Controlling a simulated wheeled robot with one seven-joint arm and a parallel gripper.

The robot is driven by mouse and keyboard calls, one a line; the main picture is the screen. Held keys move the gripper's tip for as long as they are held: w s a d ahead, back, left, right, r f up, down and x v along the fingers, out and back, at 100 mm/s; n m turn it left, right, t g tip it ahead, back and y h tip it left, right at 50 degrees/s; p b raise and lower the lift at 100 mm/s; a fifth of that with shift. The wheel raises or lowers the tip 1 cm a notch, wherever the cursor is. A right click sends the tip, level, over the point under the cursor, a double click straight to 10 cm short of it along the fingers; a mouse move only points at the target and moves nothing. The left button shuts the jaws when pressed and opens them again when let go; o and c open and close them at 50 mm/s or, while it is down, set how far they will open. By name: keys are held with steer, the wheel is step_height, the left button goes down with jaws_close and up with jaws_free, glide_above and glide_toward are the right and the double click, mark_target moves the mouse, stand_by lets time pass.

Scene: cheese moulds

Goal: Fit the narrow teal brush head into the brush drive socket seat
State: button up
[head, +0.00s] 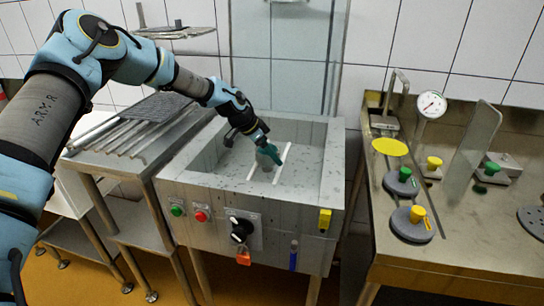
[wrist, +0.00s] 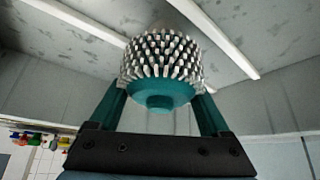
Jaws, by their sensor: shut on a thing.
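In the wrist view, the teal brush head (wrist: 160,92) has a thick band of pale bristles and a short teal stub facing the camera. My gripper (wrist: 159,110) is shut on it, one teal finger on each side. In the head view, my gripper (head: 271,154) points down inside the grey basin (head: 200,178), between two white bars (head: 284,167). A small grey round shape (head: 264,164) shows beside the fingers, but I cannot tell whether it is the brush or a post. The brush hides whatever lies beyond it, and I cannot make out the drive socket seat.
A ribbed rack (head: 140,135) stands left.

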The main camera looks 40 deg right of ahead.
steer(key=shift+f, duration=1)
steer(key=o, duration=1.4)
steer(key=shift+a+f, duration=0.1)
steer(key=shift+f, duration=0.05)
steer(key=shift+r, duration=0.2)
steer(key=shift+w+a+r, duration=0.15)
steer(key=shift+a+r, duration=0.05)
steer(key=shift+r, duration=0.1)
steer(key=b+v, duration=0.2)
steer(key=v, duration=0.9)
steer(key=shift+r+b, duration=0.1)
steer(key=shift+b, duration=0.3)
steer(key=shift+d, duration=0.1)
